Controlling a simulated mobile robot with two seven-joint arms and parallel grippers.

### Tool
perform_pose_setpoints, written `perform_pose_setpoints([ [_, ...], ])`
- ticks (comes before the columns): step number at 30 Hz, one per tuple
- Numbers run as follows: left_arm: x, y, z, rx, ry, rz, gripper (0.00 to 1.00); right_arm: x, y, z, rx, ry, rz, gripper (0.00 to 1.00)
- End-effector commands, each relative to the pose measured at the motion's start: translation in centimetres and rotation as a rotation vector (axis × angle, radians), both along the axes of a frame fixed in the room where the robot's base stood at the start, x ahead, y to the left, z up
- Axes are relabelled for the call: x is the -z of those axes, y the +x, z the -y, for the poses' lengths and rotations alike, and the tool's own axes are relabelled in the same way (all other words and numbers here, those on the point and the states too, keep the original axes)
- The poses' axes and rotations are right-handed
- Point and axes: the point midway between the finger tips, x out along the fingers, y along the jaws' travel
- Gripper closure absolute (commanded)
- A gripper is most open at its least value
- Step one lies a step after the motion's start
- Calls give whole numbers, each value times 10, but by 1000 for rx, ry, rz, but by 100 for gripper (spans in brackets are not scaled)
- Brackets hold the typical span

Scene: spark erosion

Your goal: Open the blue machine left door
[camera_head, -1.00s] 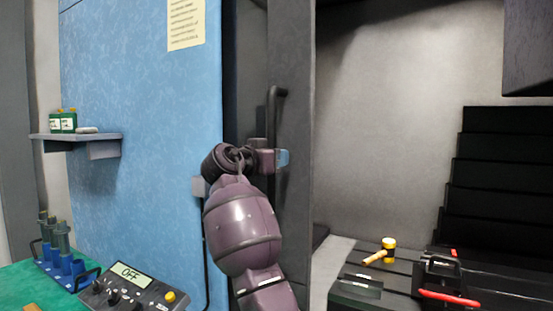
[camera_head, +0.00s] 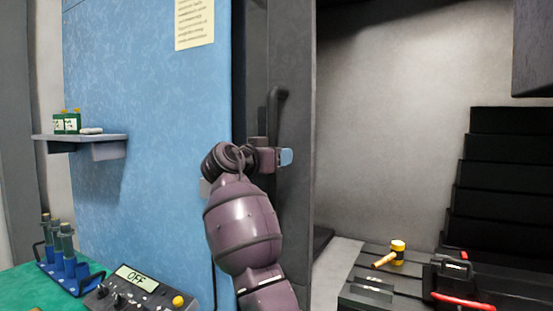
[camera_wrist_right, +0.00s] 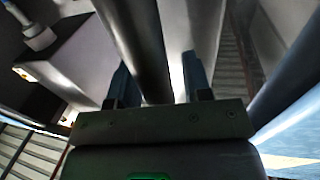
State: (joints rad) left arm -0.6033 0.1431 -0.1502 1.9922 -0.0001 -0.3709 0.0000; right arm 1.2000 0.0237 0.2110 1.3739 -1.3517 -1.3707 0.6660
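The grey left door (camera_head: 292,60) of the blue machine (camera_head: 150,60) stands as a narrow upright panel right of the blue housing. Its dark bar handle (camera_head: 275,103) runs down the door front. My right gripper (camera_head: 284,157) is at the lower part of this handle, partly hidden behind my wrist. In the right wrist view, the handle bar (camera_wrist_right: 140,40) passes between the two fingers of my right gripper (camera_wrist_right: 160,82). The fingers are spread, with a bright gap between the bar and the right finger. My left gripper is not in view.
Right of the door the machine interior is exposed, with a yellow hammer (camera_head: 391,254) and a red-handled tool (camera_head: 461,300). A control box (camera_head: 140,290) reading OFF stands on the green table (camera_head: 20,285).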

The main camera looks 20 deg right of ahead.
Motion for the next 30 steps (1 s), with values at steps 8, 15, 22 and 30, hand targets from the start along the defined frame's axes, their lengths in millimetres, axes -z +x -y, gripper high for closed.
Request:
perform_pose_setpoints([
  [8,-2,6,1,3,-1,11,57,4,1,0,1,4,-6,49],
  [15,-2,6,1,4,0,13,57,6,-7,-16,-1,4,-9,49],
  [22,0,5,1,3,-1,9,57,6,-26,-54,-1,5,-7,49],
  [30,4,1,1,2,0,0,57,5,-43,-88,-1,4,-6,49],
])
